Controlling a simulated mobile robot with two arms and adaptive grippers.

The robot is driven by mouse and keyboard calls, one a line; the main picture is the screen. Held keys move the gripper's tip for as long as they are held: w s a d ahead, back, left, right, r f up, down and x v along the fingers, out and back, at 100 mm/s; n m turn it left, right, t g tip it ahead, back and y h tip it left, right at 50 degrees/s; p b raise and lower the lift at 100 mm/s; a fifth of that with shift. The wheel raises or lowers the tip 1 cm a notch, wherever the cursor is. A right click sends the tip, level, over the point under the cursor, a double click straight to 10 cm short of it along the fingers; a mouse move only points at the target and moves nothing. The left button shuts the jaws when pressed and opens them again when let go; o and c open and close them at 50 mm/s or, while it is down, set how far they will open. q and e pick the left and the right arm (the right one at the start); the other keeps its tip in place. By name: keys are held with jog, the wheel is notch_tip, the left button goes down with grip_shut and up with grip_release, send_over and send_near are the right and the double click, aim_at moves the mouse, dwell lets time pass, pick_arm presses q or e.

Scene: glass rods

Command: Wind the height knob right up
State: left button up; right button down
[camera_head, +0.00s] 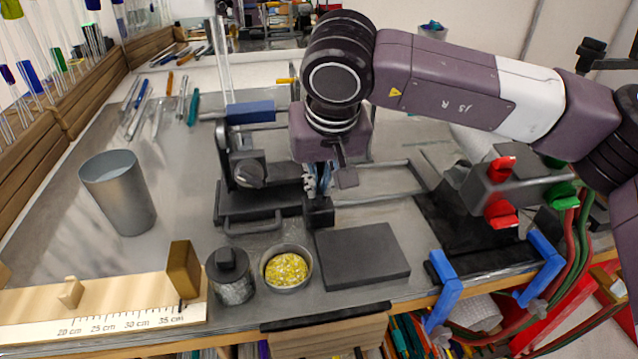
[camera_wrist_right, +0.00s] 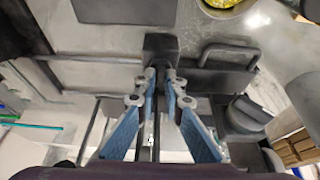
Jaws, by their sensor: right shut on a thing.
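My right gripper (camera_head: 318,188) points down at the front of a dark metal stand (camera_head: 235,214). It is shut on a small dark block-shaped knob (camera_head: 318,212), apparently the height knob. In the right wrist view, the blue-padded fingers of the gripper (camera_wrist_right: 163,84) converge at the dark knob (camera_wrist_right: 160,46); the exact contact is partly hidden by the fingertips. A round grey knob (camera_head: 251,174) sits on the stand left of the gripper, apart from it; it also shows in the wrist view (camera_wrist_right: 248,113). My left gripper is out of view.
In front lie a dark flat slab (camera_head: 362,270), a bowl of yellow bits (camera_head: 287,249) and a lidded jar (camera_head: 232,290). A metal cup (camera_head: 138,215) stands left. A burner with red and green knobs (camera_head: 480,190) is to the right. Bench between cup and stand is clear.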

jog(key=c, duration=2)
grip_release()
jog(key=shift+c, duration=0.2)
jog(key=v, duration=1.2)
